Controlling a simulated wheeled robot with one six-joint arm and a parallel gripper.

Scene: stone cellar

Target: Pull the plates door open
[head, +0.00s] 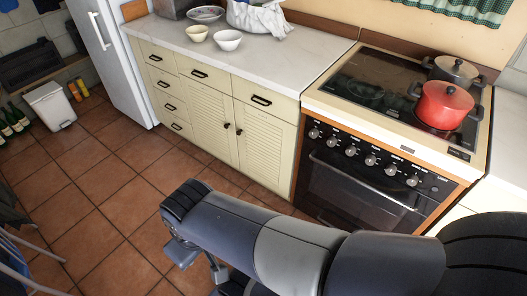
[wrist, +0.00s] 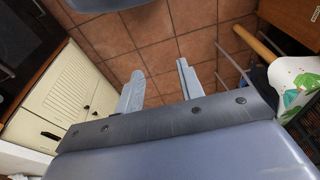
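A cream cabinet stands under the marble counter in the head view. It has two louvred doors, a left one (head: 207,113) and a right one (head: 263,142), with dark knobs (head: 231,127) close together where they meet. The cabinet front (wrist: 68,80) also shows at the left of the wrist view. My gripper (wrist: 160,67) is open and empty, its two fingers apart over the tiled floor. In the head view it is mostly hidden behind my arm, well in front of the cabinet.
A stove with an oven (head: 355,185) stands right of the cabinet, with a red pot (head: 443,106) on top. A white fridge (head: 110,50) stands to the left, a bin (head: 50,106) beyond it. Tiled floor (head: 125,190) before the doors is clear. Chair legs (head: 30,265) show lower left.

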